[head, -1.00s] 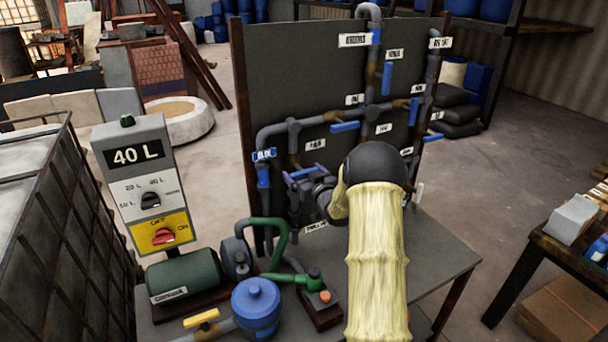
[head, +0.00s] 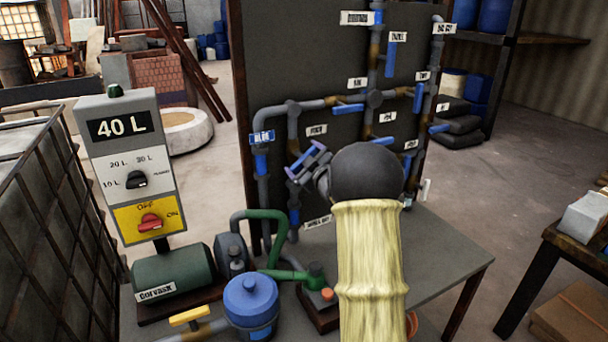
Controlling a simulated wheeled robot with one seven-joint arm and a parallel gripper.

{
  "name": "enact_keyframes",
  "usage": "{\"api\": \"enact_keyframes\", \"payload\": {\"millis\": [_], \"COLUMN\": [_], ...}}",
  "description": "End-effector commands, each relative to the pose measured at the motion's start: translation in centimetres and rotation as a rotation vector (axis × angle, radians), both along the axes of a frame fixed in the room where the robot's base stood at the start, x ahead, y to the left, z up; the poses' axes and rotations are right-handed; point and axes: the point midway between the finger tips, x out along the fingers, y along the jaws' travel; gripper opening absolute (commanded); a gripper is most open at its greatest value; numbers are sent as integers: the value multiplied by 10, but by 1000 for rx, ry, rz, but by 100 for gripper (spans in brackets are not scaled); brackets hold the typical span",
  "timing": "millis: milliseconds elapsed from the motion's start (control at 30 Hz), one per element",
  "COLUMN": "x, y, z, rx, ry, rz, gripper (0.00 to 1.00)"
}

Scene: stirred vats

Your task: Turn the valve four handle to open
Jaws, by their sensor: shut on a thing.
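A small label (head: 316,130), which seems to read FOUR, is on the dark pipe panel (head: 350,115). A grey vertical pipe (head: 292,124) runs down beside it. My gripper (head: 306,161) is at this pipe, just below the label, with its blue-purple fingers tilted. It is shut on the valve handle there. The handle is mostly hidden by the fingers and my wrist, so its exact angle is hard to tell.
A control box (head: 127,160) reading 40 L stands left. A green pump (head: 174,276) and a blue canister (head: 251,303) stand on the bench before the panel.

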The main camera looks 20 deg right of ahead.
Motion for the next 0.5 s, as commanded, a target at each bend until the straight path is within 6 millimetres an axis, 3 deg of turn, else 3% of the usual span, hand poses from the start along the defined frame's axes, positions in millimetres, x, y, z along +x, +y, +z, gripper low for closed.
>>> {"api": "enact_keyframes", "payload": {"millis": [33,500], "x": [0,0], "y": [1,2], "z": [-8,-8], "rx": [-48,-490], "ry": [-2,-17], "rz": [1,1], "gripper": [68,68]}}
